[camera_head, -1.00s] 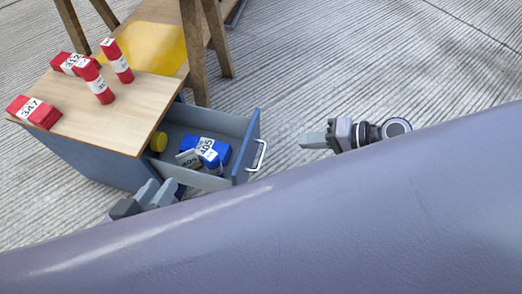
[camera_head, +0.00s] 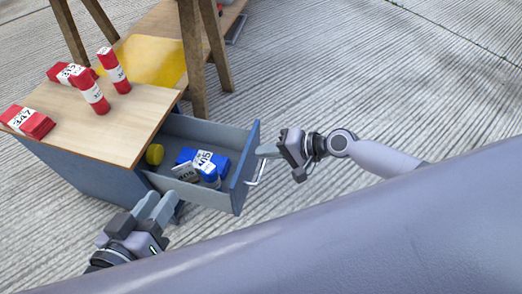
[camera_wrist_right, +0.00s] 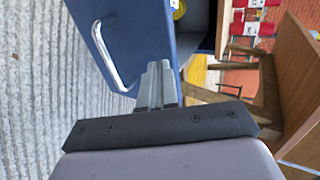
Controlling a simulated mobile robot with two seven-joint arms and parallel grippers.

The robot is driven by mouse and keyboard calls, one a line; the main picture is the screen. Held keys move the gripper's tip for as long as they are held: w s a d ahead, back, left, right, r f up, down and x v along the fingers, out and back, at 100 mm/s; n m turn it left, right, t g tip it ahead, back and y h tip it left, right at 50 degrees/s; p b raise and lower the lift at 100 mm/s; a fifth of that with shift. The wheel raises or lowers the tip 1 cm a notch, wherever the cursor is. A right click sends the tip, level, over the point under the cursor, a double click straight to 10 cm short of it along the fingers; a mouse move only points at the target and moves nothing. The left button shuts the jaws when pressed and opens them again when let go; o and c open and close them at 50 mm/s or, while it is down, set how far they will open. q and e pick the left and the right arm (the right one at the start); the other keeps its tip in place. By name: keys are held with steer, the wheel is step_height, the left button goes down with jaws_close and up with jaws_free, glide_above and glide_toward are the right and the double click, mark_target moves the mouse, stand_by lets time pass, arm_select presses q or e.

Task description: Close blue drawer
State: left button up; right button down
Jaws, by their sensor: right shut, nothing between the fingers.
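The blue drawer (camera_head: 243,174) is pulled out of the cabinet (camera_head: 85,164). It holds a blue item with a white label (camera_head: 213,160) and a yellow round item (camera_head: 155,154). My right gripper (camera_head: 262,151) is shut and empty, its fingertips at the drawer front's outer face beside the metal handle (camera_head: 258,172). In the right wrist view the shut fingers (camera_wrist_right: 158,72) overlap the blue front, next to the handle (camera_wrist_right: 108,55); contact is hard to tell. My left gripper (camera_head: 160,205) is near the cabinet's front lower corner, left of the drawer; its finger gap is unclear.
Red labelled items (camera_head: 92,92) stand and lie on the wooden cabinet top (camera_head: 130,125). A wooden-legged table with a yellow sheet (camera_head: 150,55) stands behind. The ridged floor (camera_head: 360,80) on the right is clear.

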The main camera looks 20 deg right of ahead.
steer(key=shift+w+a, duration=0.45)
steer(key=shift+a, duration=0.25)
